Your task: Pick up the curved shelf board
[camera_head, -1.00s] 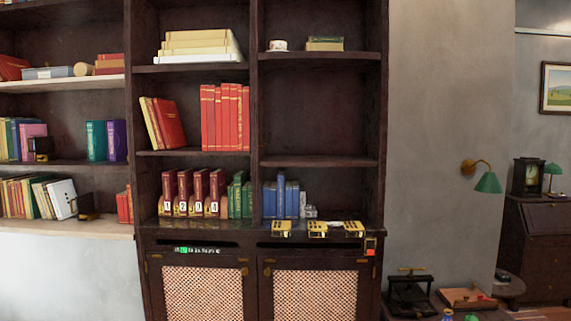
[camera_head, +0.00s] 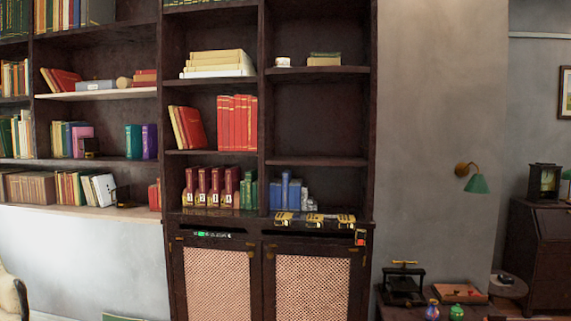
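No board that is clearly a loose curved shelf board shows. A pale shelf board (camera_head: 120,94) sits in the left bookcase under books and a small rolled item. A second pale board (camera_head: 130,213) runs along the bottom of that bookcase. Both look lighter than the dark shelves around them. I cannot tell whether either is curved. My gripper is not in view.
A tall dark bookcase (camera_head: 369,150) with mesh-front doors (camera_head: 219,285) stands in the middle. Yellow-and-black devices (camera_head: 314,219) lie on its ledge. A green wall lamp (camera_head: 477,184) and a low table with a small press (camera_head: 403,285) are at right.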

